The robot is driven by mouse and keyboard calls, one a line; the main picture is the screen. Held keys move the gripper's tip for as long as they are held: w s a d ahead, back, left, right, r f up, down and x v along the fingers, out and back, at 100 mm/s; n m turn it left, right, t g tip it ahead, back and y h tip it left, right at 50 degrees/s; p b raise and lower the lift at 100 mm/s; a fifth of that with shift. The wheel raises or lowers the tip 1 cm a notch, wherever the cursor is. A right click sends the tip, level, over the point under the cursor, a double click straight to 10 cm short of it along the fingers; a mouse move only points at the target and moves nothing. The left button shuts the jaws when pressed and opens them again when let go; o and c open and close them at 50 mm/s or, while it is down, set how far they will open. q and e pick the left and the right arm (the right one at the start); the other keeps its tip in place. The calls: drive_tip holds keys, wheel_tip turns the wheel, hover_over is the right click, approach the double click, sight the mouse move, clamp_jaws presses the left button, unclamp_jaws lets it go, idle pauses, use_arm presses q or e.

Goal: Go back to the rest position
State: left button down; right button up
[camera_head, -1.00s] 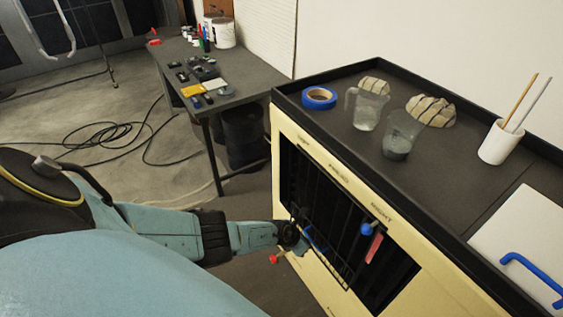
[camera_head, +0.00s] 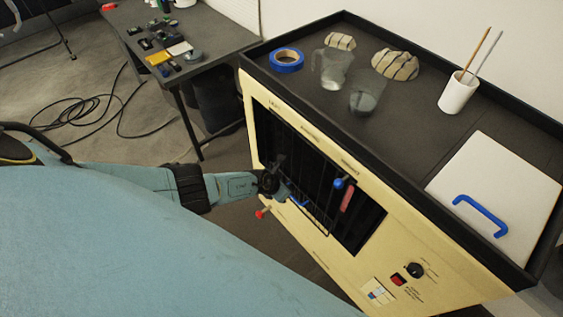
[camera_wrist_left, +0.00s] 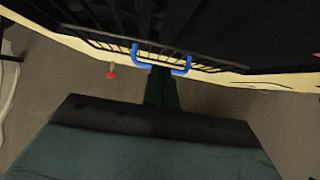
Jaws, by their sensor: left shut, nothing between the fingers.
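My left arm reaches in from the left in the head view, and its shut, empty gripper (camera_head: 283,192) is at the left part of the cream cabinet's dark opening (camera_head: 362,222). A small blue handle (camera_head: 299,202) on a wire rack is right beside the gripper. I cannot tell in the head view whether they touch. The left wrist view shows the blue handle (camera_wrist_left: 160,68) on the front of the wire rack (camera_wrist_left: 105,42), with a dark interior behind it. The fingertips are not clear there. My right gripper is not in view.
A red knob (camera_head: 262,213) sticks out by the opening. On the cabinet's dark top stand blue tape (camera_head: 287,61), two clear cups, wrapped pieces, a white brush holder (camera_head: 458,93) and a white lid (camera_head: 500,180). Cables (camera_head: 80,108) lie on the floor at left.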

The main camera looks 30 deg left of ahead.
use_arm(q)
drive_tip(key=r, duration=0.1)
drive_tip(key=w+r+p, duration=0.1)
drive_tip(key=r, duration=0.1)
drive_tip(key=shift+w+d, duration=0.15)
drive_tip(key=shift+d, duration=0.1)
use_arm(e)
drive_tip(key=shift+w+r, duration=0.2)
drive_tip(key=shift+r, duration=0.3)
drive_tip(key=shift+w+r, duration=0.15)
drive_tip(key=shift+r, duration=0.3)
use_arm(q)
drive_tip(key=s+d+f+n+b, duration=0.3)
drive_tip(key=s+f+n+b, duration=0.4)
drive_tip(key=s+f+n, duration=1)
drive_tip(key=s+f+n+g+y+b, duration=0.1)
drive_tip(key=s+f+n, duration=0.4)
drive_tip(key=s+n, duration=0.5)
drive_tip(key=s+a+f+n+g+y+b, duration=0.1)
drive_tip(key=s+f+n+g+b, duration=0.3)
drive_tip(key=s+n, duration=0.6)
drive_tip(key=s+f, duration=0.1)
drive_tip(key=s, duration=0.8)
drive_tip(key=shift+s+f+g, duration=0.15)
drive_tip(key=shift+f+g, duration=0.15)
drive_tip(key=shift+f, duration=0.05)
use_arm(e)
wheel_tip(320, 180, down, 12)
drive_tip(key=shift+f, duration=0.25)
